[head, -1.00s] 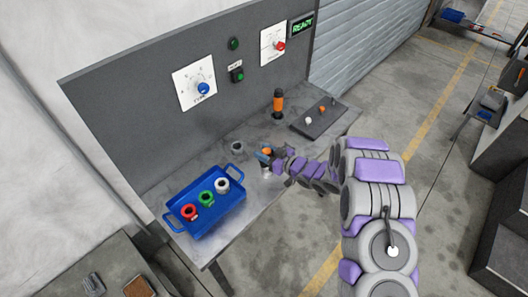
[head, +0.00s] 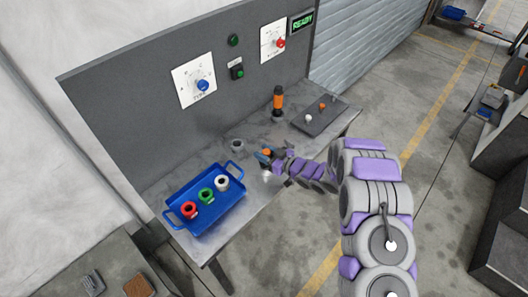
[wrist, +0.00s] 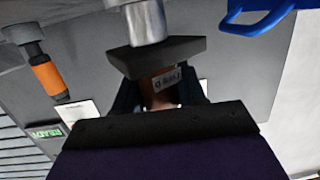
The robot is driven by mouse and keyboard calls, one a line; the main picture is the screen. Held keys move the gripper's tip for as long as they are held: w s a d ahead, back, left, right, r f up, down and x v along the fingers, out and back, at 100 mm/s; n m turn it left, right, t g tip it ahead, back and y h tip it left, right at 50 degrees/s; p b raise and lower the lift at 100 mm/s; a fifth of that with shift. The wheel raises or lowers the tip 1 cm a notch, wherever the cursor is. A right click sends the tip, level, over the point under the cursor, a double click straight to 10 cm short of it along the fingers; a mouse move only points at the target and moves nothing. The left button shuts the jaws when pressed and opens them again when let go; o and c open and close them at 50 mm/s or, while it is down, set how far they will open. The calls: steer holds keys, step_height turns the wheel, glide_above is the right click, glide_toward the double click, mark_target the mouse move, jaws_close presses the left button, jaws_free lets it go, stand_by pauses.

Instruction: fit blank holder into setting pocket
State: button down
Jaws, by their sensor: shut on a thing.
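My gripper (head: 266,161) is over the grey bench, between the blue tray and the orange-and-black tool. It is shut on the blank holder, whose orange top (head: 267,153) shows in the head view. A small grey round socket (head: 237,146), perhaps the setting pocket, is on the bench left of and behind my gripper. Its opening is too small to make out. I cannot tell whether the holder touches the bench.
A blue tray (head: 182,227) with red, green and white rings stands at the left. The orange-and-black tool (head: 278,99) stands upright at the back. A dark plate (head: 319,121) with small knobs lies at the right. A grey panel (head: 125,115) with dials rises behind the bench.

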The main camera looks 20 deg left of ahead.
steer(key=shift+f, duration=1.2)
steer(key=c, duration=0.6)
jaws_free()
steer(key=shift+o, duration=0.2)
steer(key=shift+d, duration=0.15)
steer(key=v, duration=1.7)
steer(key=shift+p, duration=0.45)
